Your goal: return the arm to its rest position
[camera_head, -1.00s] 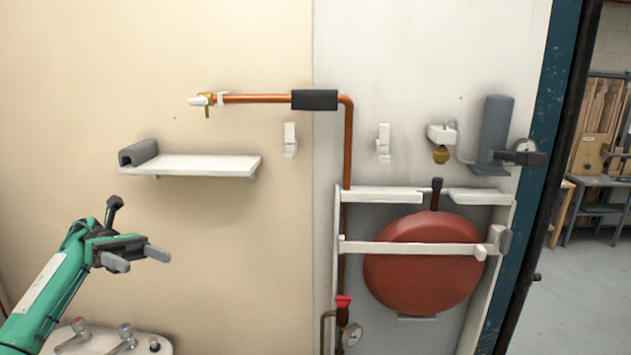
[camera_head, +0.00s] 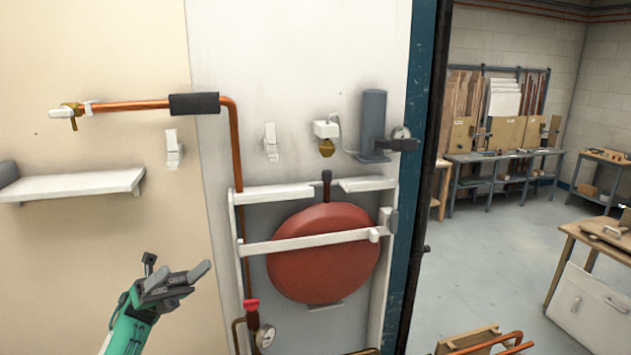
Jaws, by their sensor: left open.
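My left gripper (camera_head: 200,280) is at the lower left, at the end of my green arm (camera_head: 130,325). Its two grey fingers point up and to the right, apart and with nothing between them. It is in front of the cream wall panel, below the white shelf (camera_head: 80,185) and left of the red round tank (camera_head: 322,255). It looks clear of both. My right gripper is out of the picture.
A copper pipe (camera_head: 130,105) with a black sleeve (camera_head: 194,103) runs along the wall and down beside the tank. A red-handled valve (camera_head: 251,305) and gauge sit low. The blue booth post (camera_head: 412,200) stands right of the tank. Workbenches (camera_head: 500,156) and open floor lie beyond.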

